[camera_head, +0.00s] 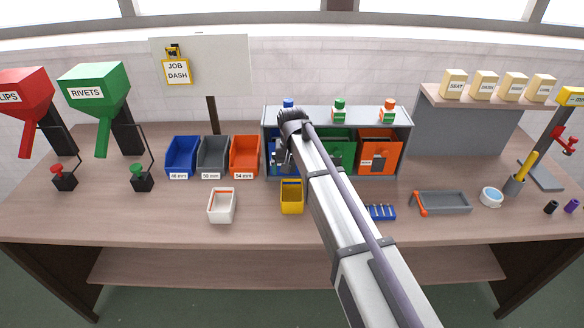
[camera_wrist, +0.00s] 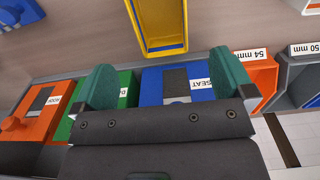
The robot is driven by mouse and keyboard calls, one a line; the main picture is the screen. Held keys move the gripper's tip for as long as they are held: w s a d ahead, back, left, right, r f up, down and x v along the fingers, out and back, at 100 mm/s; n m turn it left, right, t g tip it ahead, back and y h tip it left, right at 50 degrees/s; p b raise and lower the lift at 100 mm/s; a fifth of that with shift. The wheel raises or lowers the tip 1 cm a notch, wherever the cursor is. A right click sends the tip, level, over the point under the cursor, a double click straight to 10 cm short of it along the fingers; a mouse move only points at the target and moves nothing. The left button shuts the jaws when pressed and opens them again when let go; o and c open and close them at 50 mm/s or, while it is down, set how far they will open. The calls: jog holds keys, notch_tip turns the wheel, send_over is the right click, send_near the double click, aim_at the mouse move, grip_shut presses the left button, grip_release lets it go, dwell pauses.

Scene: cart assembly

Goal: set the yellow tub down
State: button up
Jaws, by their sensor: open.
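The yellow tub (camera_head: 291,206) stands upright on the bench top, in front of the blue bay of the grey cabinet, and looks empty. In the wrist view the tub (camera_wrist: 165,46) is at the top, cut off by the frame edge. My gripper (camera_wrist: 165,84) is open, its two green-tipped fingers wide apart with nothing between them. The tub lies beyond the fingertips, apart from them. In the head view my gripper (camera_head: 283,155) is behind the tub, close to the cabinet's blue bay, partly hidden by my arm.
A white tub (camera_head: 221,207) stands to the left. Blue, grey and orange bins (camera_head: 245,155) stand behind it. The grey cabinet (camera_head: 407,125) has green and orange doors. A blue rack (camera_head: 381,212) and a grey tray (camera_head: 445,203) lie to the right. The front bench strip is clear.

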jog(key=s+d+m, duration=0.1)
jog(key=s+d, duration=2.2)
jog(key=s, duration=0.1)
jog(key=shift+s, duration=0.3)
jog(key=shift+f, duration=0.15)
